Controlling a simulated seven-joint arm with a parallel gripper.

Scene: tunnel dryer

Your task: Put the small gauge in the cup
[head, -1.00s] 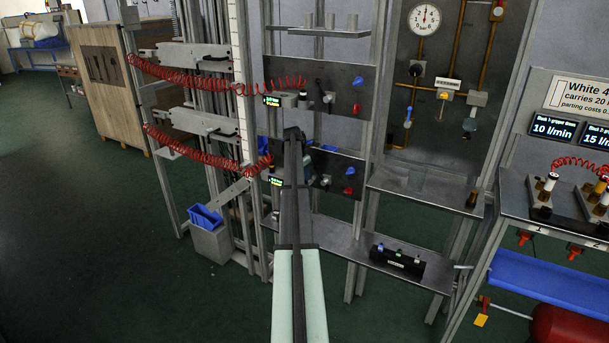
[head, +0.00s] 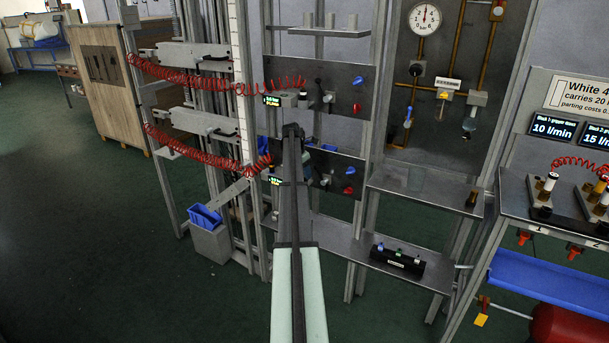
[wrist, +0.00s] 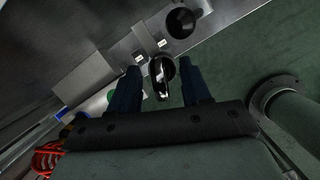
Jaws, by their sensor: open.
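In the wrist view my gripper (wrist: 161,82) is open, with its two dark blue fingers apart. A small dark, glossy, rounded piece (wrist: 160,70) lies between the fingers in that view; it may be the small gauge, but I cannot tell for sure. No finger visibly touches it. A larger black round thing (wrist: 180,22) sits beyond it on the same grey strip, beside a small label; I cannot tell whether it is the cup. In the head view my arm hides most of the gripper and the spot before it.
A clear vessel (head: 416,178) stands on the right shelf (head: 440,194), with a brown cylinder (head: 472,198) near its right end. A black rack (head: 397,262) is on the lower shelf. Panels with levers and red hoses (head: 205,80) surround my arm. A pipe-like post (wrist: 290,105) is at right in the wrist view.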

